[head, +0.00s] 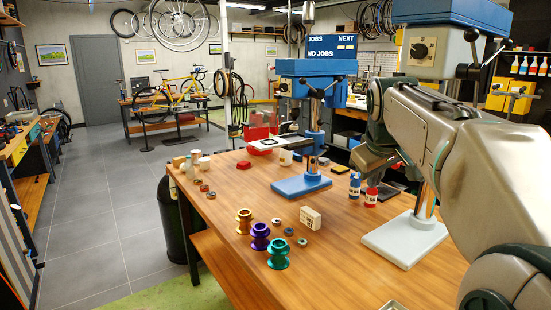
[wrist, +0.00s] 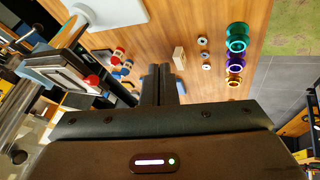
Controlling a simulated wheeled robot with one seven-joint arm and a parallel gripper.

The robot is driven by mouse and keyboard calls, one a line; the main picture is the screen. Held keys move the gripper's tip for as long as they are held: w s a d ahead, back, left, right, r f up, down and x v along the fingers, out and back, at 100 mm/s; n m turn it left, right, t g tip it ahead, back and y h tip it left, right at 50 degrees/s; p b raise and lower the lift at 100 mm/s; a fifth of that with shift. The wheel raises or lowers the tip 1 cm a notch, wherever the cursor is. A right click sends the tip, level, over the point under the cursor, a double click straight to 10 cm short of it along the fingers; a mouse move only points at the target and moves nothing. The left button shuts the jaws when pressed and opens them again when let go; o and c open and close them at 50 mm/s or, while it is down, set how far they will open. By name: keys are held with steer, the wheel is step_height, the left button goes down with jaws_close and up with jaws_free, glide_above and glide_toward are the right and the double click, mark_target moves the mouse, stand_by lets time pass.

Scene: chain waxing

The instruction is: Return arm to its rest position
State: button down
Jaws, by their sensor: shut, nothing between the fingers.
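My gripper (wrist: 163,72) shows in the wrist view with its two dark fingers together and nothing between them. In the head view my arm reaches in from the right, bent at the elbow, and the gripper (head: 372,178) hangs above the right part of the wooden workbench (head: 225,222). Its fingertips are hard to make out there. It is close to the blue bottle (head: 355,185) and red bottle (head: 371,196); whether it touches them I cannot tell.
A blue drill press (head: 301,184) stands left of my gripper; another with a pale base (head: 404,240) stands right, partly behind my arm. Gold (head: 244,221), purple (head: 260,236) and green (head: 278,252) spools and a small cream block (head: 310,217) sit at the front left.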

steer(key=s+a+f+m+g+y, duration=0.1)
steer(key=s+a+f+m, duration=0.1)
steer(key=s+f, duration=0.9)
steer(key=s+a+f+m+g, duration=0.2)
steer(key=s+a+f, duration=0.3)
steer(key=s+f, duration=0.6)
steer(key=shift+s+a+f+y, duration=0.15)
steer(key=shift+s+f+y, duration=0.2)
steer(key=shift+s, duration=0.3)
steer(key=shift+r, duration=0.1)
